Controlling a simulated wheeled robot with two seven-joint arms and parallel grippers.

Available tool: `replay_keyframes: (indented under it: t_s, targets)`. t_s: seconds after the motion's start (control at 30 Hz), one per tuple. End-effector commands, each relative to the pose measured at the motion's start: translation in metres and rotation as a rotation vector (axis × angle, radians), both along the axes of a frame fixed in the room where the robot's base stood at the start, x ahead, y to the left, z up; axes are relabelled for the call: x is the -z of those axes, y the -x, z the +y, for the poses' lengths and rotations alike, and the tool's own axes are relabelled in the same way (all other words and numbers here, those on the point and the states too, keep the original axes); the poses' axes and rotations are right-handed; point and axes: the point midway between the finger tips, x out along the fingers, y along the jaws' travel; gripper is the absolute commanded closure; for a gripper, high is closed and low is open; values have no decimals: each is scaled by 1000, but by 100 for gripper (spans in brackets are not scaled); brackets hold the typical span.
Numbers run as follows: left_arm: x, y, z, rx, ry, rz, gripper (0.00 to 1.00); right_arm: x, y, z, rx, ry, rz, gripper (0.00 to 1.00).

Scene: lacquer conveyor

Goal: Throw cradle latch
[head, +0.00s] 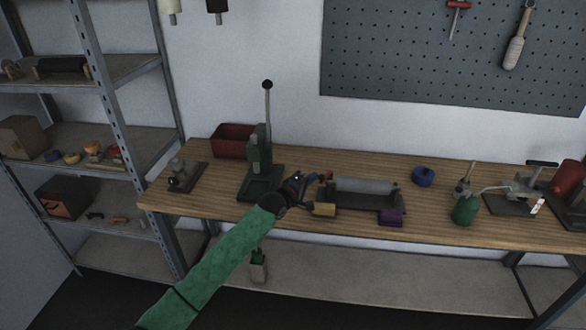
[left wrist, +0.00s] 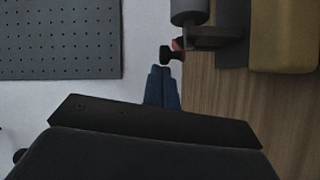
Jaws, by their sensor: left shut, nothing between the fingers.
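The cradle (head: 365,205) is a dark base on the workbench with a grey roller (head: 365,186) lying in it. A small latch with a dark knob (left wrist: 172,53) and a bit of red shows at the cradle's end in the left wrist view. My left gripper (head: 314,178) is at the cradle's left end. Its blue fingers (left wrist: 162,86) are shut and empty, with their tips just short of the knob. I cannot tell whether they touch it. My right gripper is not in view.
A yellow block (head: 324,209) and a purple block (head: 390,217) sit at the cradle's front. A green lever press (head: 261,180) stands left of it, before a red bin (head: 232,140). A blue round item (head: 423,177) and green bottle (head: 465,210) are to the right.

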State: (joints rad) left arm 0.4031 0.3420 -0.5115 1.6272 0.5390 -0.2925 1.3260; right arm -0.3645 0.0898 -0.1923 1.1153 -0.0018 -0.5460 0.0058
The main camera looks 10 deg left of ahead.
Motion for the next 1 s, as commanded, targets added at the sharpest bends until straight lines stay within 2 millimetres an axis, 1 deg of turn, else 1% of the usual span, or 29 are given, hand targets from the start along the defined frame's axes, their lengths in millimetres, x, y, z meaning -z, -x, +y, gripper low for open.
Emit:
replay_keyframes:
  t_s: [0.03, 0.1, 0.4, 0.6, 0.8, 1.0]
  targets:
    - [0, 3, -9, 4, 6, 1, 100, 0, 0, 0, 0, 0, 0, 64]
    - [-1, 6, -17, 7, 5, 1, 100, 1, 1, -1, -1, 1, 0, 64]
    - [-1, 16, -39, 7, 3, 1, 100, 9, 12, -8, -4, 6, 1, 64]
    - [0, 18, -50, 7, 2, 1, 100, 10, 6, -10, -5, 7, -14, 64]
    - [0, 19, -55, 7, 1, 0, 100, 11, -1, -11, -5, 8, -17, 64]
    - [0, 19, -58, 8, 1, 0, 100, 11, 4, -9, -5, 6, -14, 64]
